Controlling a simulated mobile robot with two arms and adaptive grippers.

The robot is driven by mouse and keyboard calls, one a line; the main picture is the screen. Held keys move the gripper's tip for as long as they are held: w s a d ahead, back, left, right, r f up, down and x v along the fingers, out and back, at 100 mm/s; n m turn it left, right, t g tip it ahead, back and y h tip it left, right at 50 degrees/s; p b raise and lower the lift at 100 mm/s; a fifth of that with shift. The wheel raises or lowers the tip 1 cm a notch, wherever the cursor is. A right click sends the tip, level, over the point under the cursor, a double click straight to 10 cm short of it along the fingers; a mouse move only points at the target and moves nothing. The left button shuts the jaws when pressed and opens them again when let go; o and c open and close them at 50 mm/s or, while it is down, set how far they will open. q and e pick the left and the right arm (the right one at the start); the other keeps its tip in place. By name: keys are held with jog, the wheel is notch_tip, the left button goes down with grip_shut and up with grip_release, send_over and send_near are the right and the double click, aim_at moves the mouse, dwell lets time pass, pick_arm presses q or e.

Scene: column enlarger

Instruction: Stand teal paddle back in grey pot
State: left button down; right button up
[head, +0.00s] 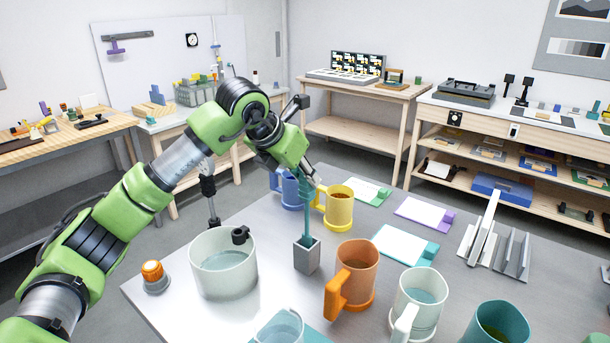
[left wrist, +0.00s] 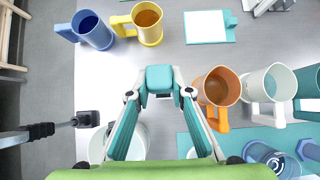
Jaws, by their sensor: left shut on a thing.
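The teal paddle (head: 306,212) hangs upright from my left gripper (head: 304,178), which is shut on its upper part. Its lower end meets the opening of the small square grey pot (head: 307,257) on the grey table; how deep it reaches inside cannot be told. In the left wrist view, the paddle's teal top (left wrist: 160,76) sits between the fingertips of my left gripper (left wrist: 160,94), and the grey pot is hidden beneath. My right gripper is not in view.
A yellow mug (head: 339,209) and a blue mug (head: 289,190) stand close behind the paddle. An orange mug (head: 355,270) is close right of the pot, and a large white pot (head: 224,270) is left. An orange-topped button (head: 153,273) sits near the left edge.

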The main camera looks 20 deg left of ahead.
aim_at(303, 195)
pick_arm(q)
jog(key=shift+f+b, duration=2.35)
jog(key=shift+f, duration=0.5)
dwell(0.5)
jog(key=c, duration=1.7)
grip_release()
jog(key=shift+r, duration=0.15)
jog(key=shift+p+v, duration=1)
jog(key=shift+v, duration=2.9)
jog(key=v, duration=1.2)
jog(key=shift+a+r, duration=0.1)
